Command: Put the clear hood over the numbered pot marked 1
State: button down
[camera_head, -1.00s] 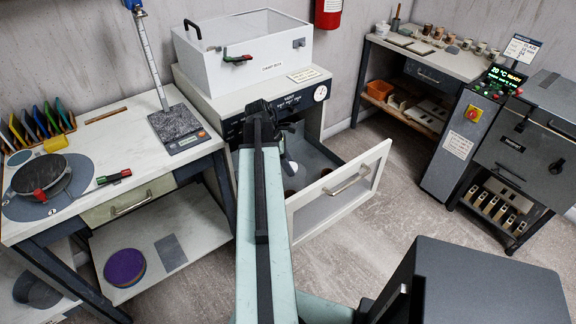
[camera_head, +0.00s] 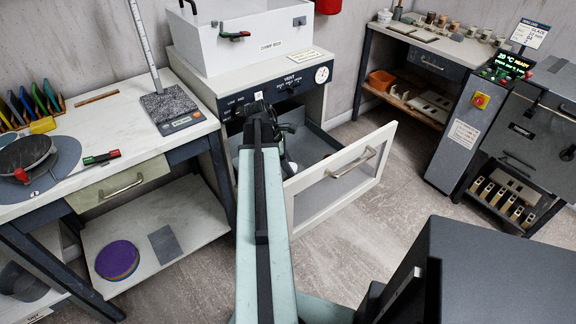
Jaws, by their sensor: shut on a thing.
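My gripper (camera_head: 284,127) is over the open drawer below the white cabinet, seen from behind and partly hidden by my arm. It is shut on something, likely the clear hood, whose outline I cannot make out. The pulled-out drawer (camera_head: 335,178) has a pale front with a bar handle and a grey inside. My arm hides its left part. No pot marked 1 can be read in this view.
A white box (camera_head: 245,45) stands on the cabinet. The left bench (camera_head: 130,140) holds a scale (camera_head: 172,108) and a turntable (camera_head: 28,155). Several small pots (camera_head: 455,28) stand on the back right bench. A kiln (camera_head: 525,130) is at right. Floor before the drawer is clear.

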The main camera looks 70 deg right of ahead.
jog(key=c, duration=0.7)
grip_release()
jog(key=shift+r, duration=0.1)
jog(key=p+v, duration=0.7)
jog(key=shift+w+r, duration=0.2)
jog(key=shift+r, duration=0.05)
